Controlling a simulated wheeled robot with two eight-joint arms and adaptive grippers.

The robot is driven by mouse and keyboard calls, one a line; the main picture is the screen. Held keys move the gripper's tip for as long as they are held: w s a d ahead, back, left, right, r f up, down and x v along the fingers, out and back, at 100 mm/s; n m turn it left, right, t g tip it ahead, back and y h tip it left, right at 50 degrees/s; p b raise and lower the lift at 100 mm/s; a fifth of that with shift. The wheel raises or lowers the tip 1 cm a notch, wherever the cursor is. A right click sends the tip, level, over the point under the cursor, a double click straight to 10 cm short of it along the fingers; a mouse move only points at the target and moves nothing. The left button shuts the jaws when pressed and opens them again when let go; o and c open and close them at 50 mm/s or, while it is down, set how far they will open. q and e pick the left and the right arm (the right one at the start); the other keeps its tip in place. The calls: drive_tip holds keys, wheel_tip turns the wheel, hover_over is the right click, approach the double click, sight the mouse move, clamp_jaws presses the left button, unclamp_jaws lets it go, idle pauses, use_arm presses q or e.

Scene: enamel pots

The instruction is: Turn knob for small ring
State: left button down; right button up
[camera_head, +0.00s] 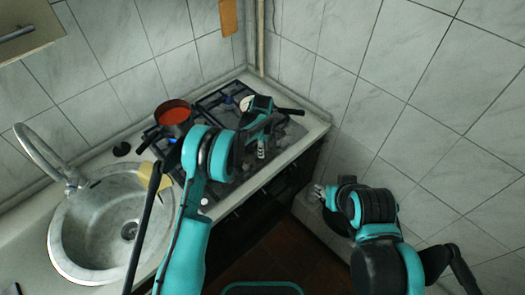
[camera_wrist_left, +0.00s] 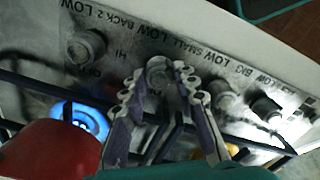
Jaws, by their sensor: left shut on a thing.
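The stove (camera_head: 212,103) has a row of grey knobs on its labelled control strip. In the left wrist view, my left gripper (camera_wrist_left: 158,75) has its two fingertips on either side of one round knob (camera_wrist_left: 159,70), shut on it. This knob sits near the "SMALL" and "BACK 2" labels, partly hidden by the fingers. Other knobs stand to its left (camera_wrist_left: 87,47) and right (camera_wrist_left: 225,95). In the head view, my left gripper (camera_head: 262,148) is over the front of the stove. My right gripper (camera_head: 318,193) hangs low beside the counter, its opening unclear.
An orange-red pot (camera_head: 174,113) stands on the stove's left side; a red pot (camera_wrist_left: 48,148) shows beside a lit blue flame (camera_wrist_left: 80,118) in the wrist view. A dark pan handle (camera_head: 290,111) points right at the back. A round sink (camera_head: 75,245) is at left.

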use_arm(q)
drive_tip(key=m+b, duration=0.2)
drive_tip(key=m, duration=0.1)
drive_tip(key=shift+f+m, duration=0.1)
drive_tip(key=shift+m, duration=0.2)
drive_tip(key=m+b, duration=0.1)
drive_tip(key=m, duration=0.2)
drive_tip(key=shift+m+b, duration=0.3)
drive_tip(key=shift+b, duration=0.05)
drive_tip(key=m+b, duration=0.1)
drive_tip(key=m, duration=0.2)
drive_tip(key=shift+m, duration=0.4)
drive_tip(key=m+b, duration=0.1)
drive_tip(key=m, duration=0.3)
drive_tip(key=m+b, duration=0.1)
drive_tip(key=m, duration=0.8)
drive_tip(key=shift+m+b, duration=0.3)
drive_tip(key=shift+b, duration=0.05)
drive_tip(key=m, duration=0.8)
drive_tip(key=shift+m+b, duration=0.3)
drive_tip(key=shift+b, duration=0.05)
drive_tip(key=shift+m, duration=0.3)
